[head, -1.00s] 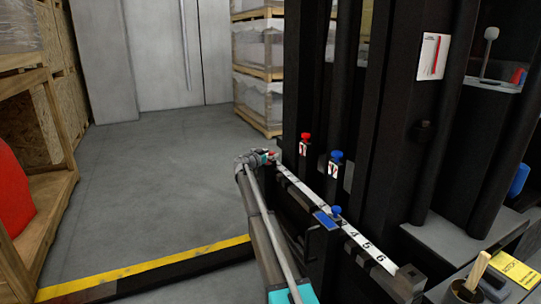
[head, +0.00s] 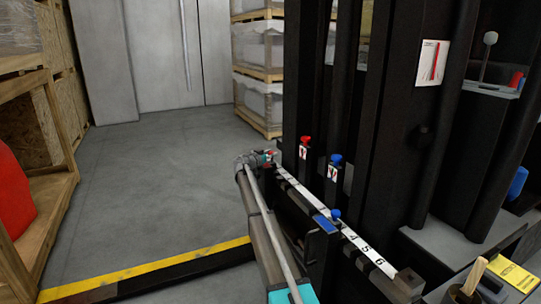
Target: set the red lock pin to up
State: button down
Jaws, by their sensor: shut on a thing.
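The red-topped pin (head: 305,140) stands upright on a black post, with a red-marked white label on its front. A similar blue-topped pin (head: 336,159) stands on a post to its right. My gripper (head: 266,157) is at the far left end of the white numbered strip (head: 360,245), left of and lower than the red-topped pin and apart from it in the picture.
A blue knob (head: 335,214) sits on the numbered strip, near a blue block. Tall black columns (head: 370,130) rise behind the strip. A wooden shelf (head: 55,200) stands at the left. The grey floor between is clear, with a yellow line (head: 150,270) in front.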

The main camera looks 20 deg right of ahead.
jog(key=shift+d+r+p, duration=0.1)
jog(key=shift+r+p, duration=0.55)
jog(key=shift+r, duration=0.3)
jog(key=shift+w, duration=0.1)
jog(key=shift+c, duration=1.3)
grip_release()
jog(key=v, duration=1.2)
